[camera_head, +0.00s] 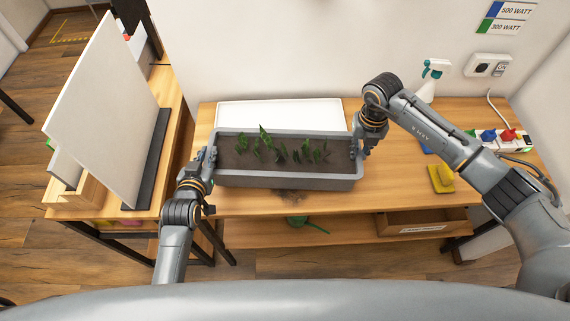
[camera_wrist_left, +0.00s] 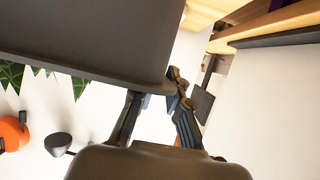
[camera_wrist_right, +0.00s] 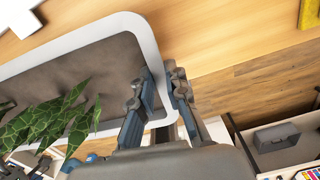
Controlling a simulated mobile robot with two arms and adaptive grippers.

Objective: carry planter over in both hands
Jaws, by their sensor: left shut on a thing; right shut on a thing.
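The planter (camera_head: 285,181) is a long grey trough with dark soil and several small green plants in a row. In the head view it sits over the front part of the wooden table; whether it touches the table I cannot tell. My left gripper (camera_head: 208,160) is shut on the planter's left end wall. The left wrist view shows the planter's grey side (camera_wrist_left: 95,40) and the fingers at its rim. My right gripper (camera_head: 357,145) is shut on the right end wall. In the right wrist view one finger is inside the rim (camera_wrist_right: 140,35) and one outside.
A white tray (camera_head: 280,110) lies behind the planter. Dark soil (camera_head: 290,196) is spilled in front of it. A spray bottle (camera_head: 432,80), a yellow sponge (camera_head: 441,179) and a power strip (camera_head: 490,136) are on the right. A white board (camera_head: 105,110) stands on the left.

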